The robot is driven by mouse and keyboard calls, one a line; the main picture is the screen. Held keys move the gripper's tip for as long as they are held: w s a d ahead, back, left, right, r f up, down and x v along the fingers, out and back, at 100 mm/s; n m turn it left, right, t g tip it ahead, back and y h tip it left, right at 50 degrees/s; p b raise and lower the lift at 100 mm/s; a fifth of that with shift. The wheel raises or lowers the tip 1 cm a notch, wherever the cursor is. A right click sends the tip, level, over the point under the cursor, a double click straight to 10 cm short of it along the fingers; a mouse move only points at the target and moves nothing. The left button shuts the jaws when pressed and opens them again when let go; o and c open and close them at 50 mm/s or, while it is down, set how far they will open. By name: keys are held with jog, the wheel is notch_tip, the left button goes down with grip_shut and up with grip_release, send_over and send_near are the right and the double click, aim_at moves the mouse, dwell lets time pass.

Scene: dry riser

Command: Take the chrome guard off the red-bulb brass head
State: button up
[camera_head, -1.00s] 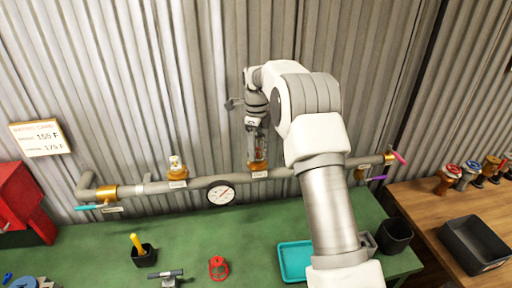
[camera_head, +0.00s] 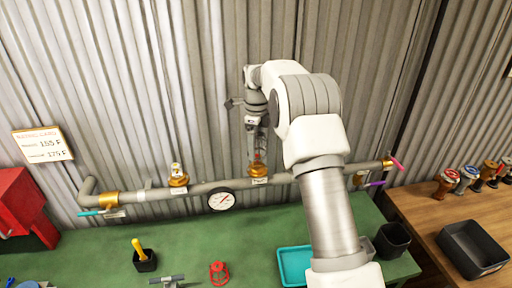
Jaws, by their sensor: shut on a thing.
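The red-bulb brass head (camera_head: 259,171) stands upright on the grey pipe, above a small white label. Its red bulb (camera_head: 257,157) shows just below my jaws. My gripper (camera_head: 257,148) points down right above this head, shut on the chrome guard, which is small, grey and hard to tell from the fingers. I cannot tell whether the guard still surrounds the bulb or is clear of it. A second brass head (camera_head: 178,178) with a pale top stands further left on the pipe.
The pipe carries a round gauge (camera_head: 221,199) and coloured valve levers. On the green bench stand a red cage (camera_head: 219,272), a teal tray (camera_head: 294,265), a black cup with a yellow handle (camera_head: 144,260) and a dark bin (camera_head: 392,240). The corrugated wall is close behind.

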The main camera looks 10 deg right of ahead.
aim_at(261, 133)
jog(key=shift+r, duration=1.05)
jog(key=shift+r, duration=0.25)
jog(key=shift+r, duration=1.9)
